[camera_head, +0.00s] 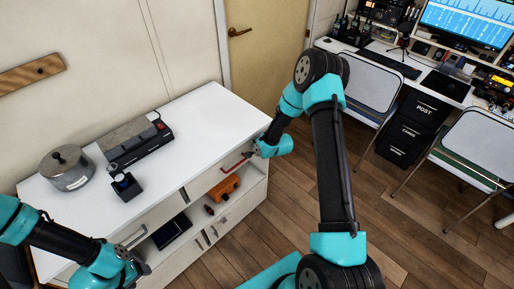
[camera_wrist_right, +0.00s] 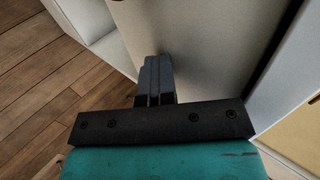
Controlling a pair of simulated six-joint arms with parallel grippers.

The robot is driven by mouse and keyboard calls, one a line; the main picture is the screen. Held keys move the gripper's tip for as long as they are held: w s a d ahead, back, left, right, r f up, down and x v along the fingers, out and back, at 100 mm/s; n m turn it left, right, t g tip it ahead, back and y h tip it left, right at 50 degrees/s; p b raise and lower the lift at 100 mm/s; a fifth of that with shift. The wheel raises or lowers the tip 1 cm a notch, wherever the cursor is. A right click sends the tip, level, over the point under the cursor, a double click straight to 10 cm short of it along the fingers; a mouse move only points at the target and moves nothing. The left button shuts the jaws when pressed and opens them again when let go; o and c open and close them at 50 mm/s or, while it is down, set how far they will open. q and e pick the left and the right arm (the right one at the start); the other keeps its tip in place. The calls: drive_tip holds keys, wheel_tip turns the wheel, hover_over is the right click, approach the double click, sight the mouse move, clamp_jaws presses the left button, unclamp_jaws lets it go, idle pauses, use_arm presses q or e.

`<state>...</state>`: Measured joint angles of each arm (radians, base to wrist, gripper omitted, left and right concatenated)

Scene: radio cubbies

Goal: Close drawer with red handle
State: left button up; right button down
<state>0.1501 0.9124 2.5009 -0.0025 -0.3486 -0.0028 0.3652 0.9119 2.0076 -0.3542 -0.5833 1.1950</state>
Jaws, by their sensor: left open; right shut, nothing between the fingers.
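The red handle (camera_head: 236,163) is on the upper right drawer front (camera_head: 207,181) of the white cabinet in the head view. How far that drawer stands out is hard to tell. My right gripper (camera_head: 255,151) is at the right end of this drawer front, just right of the red handle. In the right wrist view its fingers (camera_wrist_right: 154,70) are shut together, empty, with their tips close to or against a pale flat panel (camera_wrist_right: 200,45); contact is unclear. My left gripper (camera_head: 143,264) is open at the lower left, in front of the cabinet's left part.
The white cabinet top (camera_head: 205,115) holds a pot (camera_head: 66,168), a grey-black device (camera_head: 136,139) and a small dark box (camera_head: 126,186). An orange object (camera_head: 224,188) lies in the open cubby below the red handle. Chairs and a desk stand right; wooden floor (camera_head: 285,215) is clear.

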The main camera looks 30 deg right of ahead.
use_arm(q)
drive_tip(key=shift+w+d, duration=0.25)
drive_tip(key=shift+d, duration=0.1)
use_arm(e)
drive_tip(key=s+f+v, duration=0.1)
drive_tip(key=f+v, duration=0.1)
drive_tip(key=v, duration=1.1)
drive_tip(key=shift+s+d, duration=0.25)
drive_tip(key=shift+s, duration=0.1)
drive_tip(key=s+a+f+n+g, duration=0.4)
drive_tip(key=s+a+n, duration=0.2)
drive_tip(key=s+a, duration=0.2)
drive_tip(key=s+a+f+n+g+y, duration=0.1)
drive_tip(key=s+a+f+n+g, duration=0.3)
drive_tip(key=s+a+n, duration=0.3)
drive_tip(key=s+a, duration=0.1)
drive_tip(key=a, duration=0.2)
drive_tip(key=shift+s+f+y, duration=0.3)
drive_tip(key=shift+s+f, duration=0.05)
drive_tip(key=shift+f, duration=0.05)
